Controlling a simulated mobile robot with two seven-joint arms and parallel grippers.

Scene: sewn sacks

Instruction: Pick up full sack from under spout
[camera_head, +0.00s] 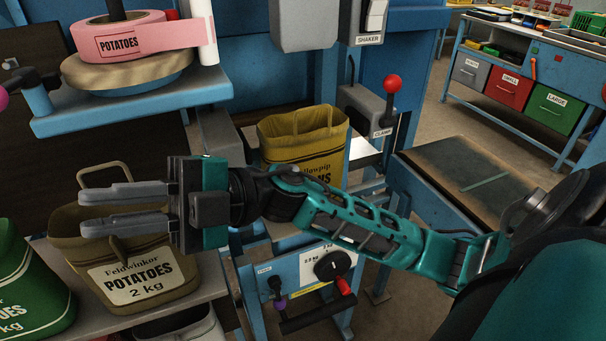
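A mustard-yellow sack (306,150) stands with its mouth open and a handle loop up, below the grey spout housing (303,22). My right arm crosses in front of its lower part, and how full it is cannot be told. My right gripper (82,211) points left, with its two fingers apart and nothing seen between them. It is left of the yellow sack and in front of a tan sack (150,275) labelled "Feldwinkor POTATOES 2 kg". Whether it touches the tan sack cannot be told. My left gripper is not in view.
A clamp with a red-knobbed lever (392,86) is right of the yellow sack. A green sack (28,285) stands at the lower left. A blue shelf (135,108) with a pink label roll (120,37) is above the gripper. A dial panel (318,268) is below my arm.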

